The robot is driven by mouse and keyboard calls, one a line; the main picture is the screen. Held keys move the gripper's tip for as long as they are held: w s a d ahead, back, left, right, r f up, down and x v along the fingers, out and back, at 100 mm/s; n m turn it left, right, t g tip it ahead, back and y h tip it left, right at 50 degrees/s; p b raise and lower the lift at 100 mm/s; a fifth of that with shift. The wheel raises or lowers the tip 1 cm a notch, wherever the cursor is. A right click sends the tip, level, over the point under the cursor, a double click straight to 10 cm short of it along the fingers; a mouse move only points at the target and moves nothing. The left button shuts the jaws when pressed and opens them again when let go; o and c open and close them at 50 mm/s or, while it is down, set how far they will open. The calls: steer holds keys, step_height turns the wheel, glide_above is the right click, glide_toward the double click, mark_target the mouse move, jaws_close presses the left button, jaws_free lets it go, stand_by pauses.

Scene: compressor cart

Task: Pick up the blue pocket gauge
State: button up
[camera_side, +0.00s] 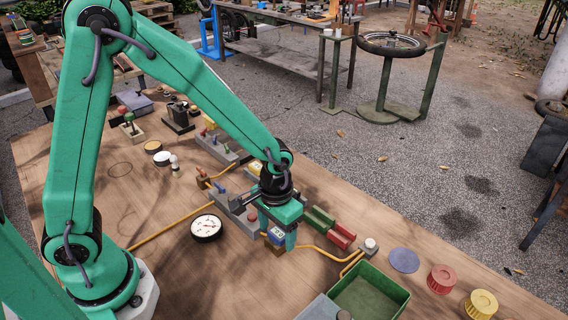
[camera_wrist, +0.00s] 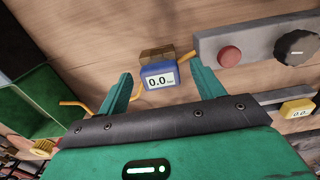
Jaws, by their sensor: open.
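The blue pocket gauge (camera_wrist: 158,79) has a white display reading 0.0 and a brownish block at its far side. It sits between the two spread fingers of my gripper (camera_wrist: 160,66) in the wrist view, with a visible gap on each side. In the side view, the gauge (camera_side: 277,232) shows low at my gripper (camera_side: 280,234), partly covered by the fingers. My gripper is open and points down at the wooden table. Whether the gauge touches the table is hard to tell.
A yellow gauge (camera_wrist: 298,108) lies at the right in the wrist view. A grey panel with a red button (camera_wrist: 229,57) and dark knob is close to the right finger. A yellow hose (camera_side: 318,251) runs past the gripper. A green tray (camera_side: 367,298) and round white dial (camera_side: 206,227) are nearby.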

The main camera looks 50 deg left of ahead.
mark_target(277, 235)
steer(key=shift+c, duration=0.5)
steer(key=c, duration=1.1)
steer(key=shift+o, duration=0.2)
steer(key=shift+r, duration=0.2)
steer(key=shift+r, duration=0.55)
steer(key=r, duration=0.3)
steer(key=shift+s+d, duration=0.2)
steer(key=shift+d, duration=0.05)
steer(key=s+d+r, duration=0.6)
steer(key=s+d, duration=0.1)
steer(key=s, duration=0.1)
steer(key=shift+s+r, duration=0.25)
steer(key=shift+w, duration=0.1)
